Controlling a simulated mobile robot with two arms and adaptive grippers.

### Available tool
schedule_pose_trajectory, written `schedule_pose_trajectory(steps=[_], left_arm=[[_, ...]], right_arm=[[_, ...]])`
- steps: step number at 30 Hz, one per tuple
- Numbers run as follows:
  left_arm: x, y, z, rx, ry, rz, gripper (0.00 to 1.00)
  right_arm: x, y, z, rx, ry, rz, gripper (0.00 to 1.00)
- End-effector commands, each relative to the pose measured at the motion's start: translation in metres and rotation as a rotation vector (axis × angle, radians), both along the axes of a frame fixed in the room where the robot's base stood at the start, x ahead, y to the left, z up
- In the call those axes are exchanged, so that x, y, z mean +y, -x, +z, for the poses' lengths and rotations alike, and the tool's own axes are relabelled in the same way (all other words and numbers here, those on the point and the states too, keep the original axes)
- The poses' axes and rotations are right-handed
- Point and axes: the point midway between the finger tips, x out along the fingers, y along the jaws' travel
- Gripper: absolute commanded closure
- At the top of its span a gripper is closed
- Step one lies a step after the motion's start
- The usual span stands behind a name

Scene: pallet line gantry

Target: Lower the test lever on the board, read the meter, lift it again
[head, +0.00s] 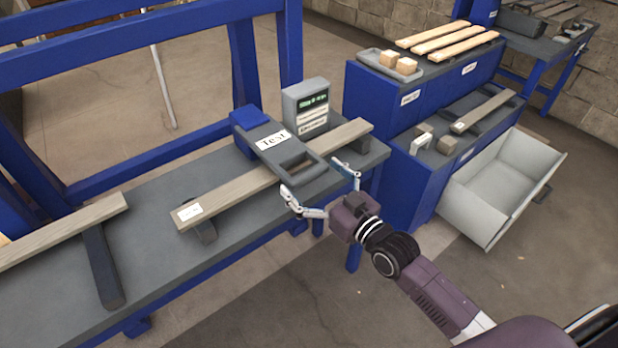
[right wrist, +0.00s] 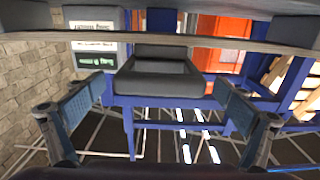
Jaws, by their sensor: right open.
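The test lever (head: 272,140), a grey arm with a "Test" label and a slotted handle end, runs from a blue hinge block across the wooden board (head: 240,190). I cannot tell whether it touches the board. The meter (head: 306,106), a grey box with a green display, stands behind the board; its digits are too small to read. My right gripper (head: 314,177) is open, its fingers on either side of the lever's handle end. In the right wrist view the dark handle (right wrist: 158,78) lies between the spread fingers (right wrist: 162,88), apart from both. My left gripper is out of view.
Another board (head: 60,232) lies on a dark support at the left of the grey bench (head: 150,265). Blue gantry posts (head: 243,65) rise behind. To the right stand blue cabinets with boards, blocks and an open white drawer (head: 505,185). The floor in front is clear.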

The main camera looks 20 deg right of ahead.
Motion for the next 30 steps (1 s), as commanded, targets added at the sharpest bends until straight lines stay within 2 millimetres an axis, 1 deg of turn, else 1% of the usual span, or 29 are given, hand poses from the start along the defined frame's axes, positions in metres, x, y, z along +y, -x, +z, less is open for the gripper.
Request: schedule_pose_trajectory(steps=[4,11,27,28,30], left_arm=[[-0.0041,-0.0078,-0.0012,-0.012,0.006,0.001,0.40],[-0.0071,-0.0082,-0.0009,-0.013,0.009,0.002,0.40],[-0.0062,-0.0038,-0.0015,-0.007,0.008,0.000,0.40],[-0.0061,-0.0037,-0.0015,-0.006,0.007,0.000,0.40],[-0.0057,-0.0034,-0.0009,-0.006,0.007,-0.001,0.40]], right_arm=[[0.0019,-0.0049,-0.0008,0.002,0.001,0.000,0.03],[0.0021,-0.0052,-0.0003,0.002,0.001,0.001,0.03],[0.0019,-0.0050,-0.0003,0.002,0.001,0.000,0.62],[0.0019,-0.0050,-0.0003,0.002,0.000,0.000,0.64],[0.0019,-0.0052,0.0003,0.002,0.001,0.000,0.64]])
